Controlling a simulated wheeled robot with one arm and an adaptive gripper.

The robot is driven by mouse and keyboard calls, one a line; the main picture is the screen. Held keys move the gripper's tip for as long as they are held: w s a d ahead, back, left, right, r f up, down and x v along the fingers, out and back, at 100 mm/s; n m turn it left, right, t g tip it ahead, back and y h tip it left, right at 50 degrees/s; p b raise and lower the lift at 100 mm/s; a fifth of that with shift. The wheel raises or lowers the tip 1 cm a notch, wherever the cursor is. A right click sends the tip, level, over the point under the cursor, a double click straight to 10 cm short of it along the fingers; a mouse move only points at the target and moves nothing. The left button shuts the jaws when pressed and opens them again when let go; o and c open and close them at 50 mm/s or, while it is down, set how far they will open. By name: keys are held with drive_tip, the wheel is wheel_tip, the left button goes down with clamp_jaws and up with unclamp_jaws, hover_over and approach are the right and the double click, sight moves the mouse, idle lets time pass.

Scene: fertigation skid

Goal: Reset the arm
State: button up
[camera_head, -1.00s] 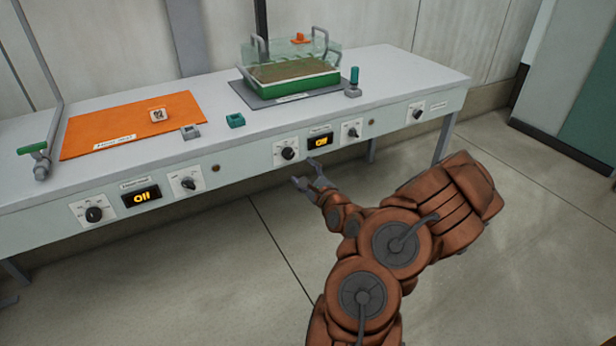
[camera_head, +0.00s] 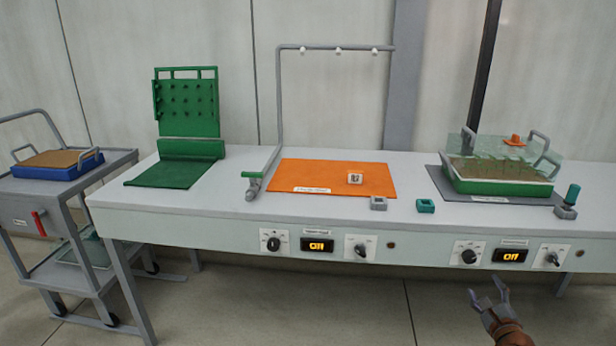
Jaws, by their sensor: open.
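My gripper (camera_head: 488,296) shows at the lower right of the head view, with only its fingers and a bit of my brown wrist in the frame. Its grey fingers are apart, and nothing is between them. It is in front of the bench (camera_head: 140,233), below the right-hand control panel, and appears apart from it. The rest of my arm is out of the frame.
The bench bears an orange mat (camera_head: 300,176), a green pegboard stand (camera_head: 187,105), and a green tray (camera_head: 500,187) with a clear cover on a grey mat. A cart (camera_head: 30,190) with a blue tray (camera_head: 60,173) stands at left. Floor in front is clear.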

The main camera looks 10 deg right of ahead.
drive_tip(key=w+a+f+n+g+y, duration=0.2)
drive_tip(key=a+n+g+y, duration=0.1)
drive_tip(key=a+n, duration=0.3)
drive_tip(key=w+a+f+n+g+y, duration=0.2)
drive_tip(key=w+a+f+n+y, duration=0.1)
drive_tip(key=a+n, duration=0.3)
drive_tip(key=s+a+r+n+g, duration=0.2)
drive_tip(key=s+a+n+g, duration=0.55)
drive_tip(key=a, duration=0.55)
drive_tip(key=s+a+r+n+g, duration=0.2)
drive_tip(key=s+a+r+n, duration=0.25)
drive_tip(key=s, duration=0.35)
drive_tip(key=s+a+r+n+g, duration=0.3)
drive_tip(key=s+a, duration=0.2)
drive_tip(key=s, duration=0.3)
drive_tip(key=s+a+r+n+g, duration=0.25)
drive_tip(key=s+a+n, duration=0.2)
drive_tip(key=s, duration=0.45)
wheel_tip(320, 180, up, 22)
drive_tip(key=t+p, duration=0.1)
drive_tip(key=p, duration=1.9)
drive_tip(key=shift+s+a+r+m+p, duration=0.15)
drive_tip(key=shift+a+r+m+p, duration=0.05)
drive_tip(key=shift+a+m+p, duration=0.15)
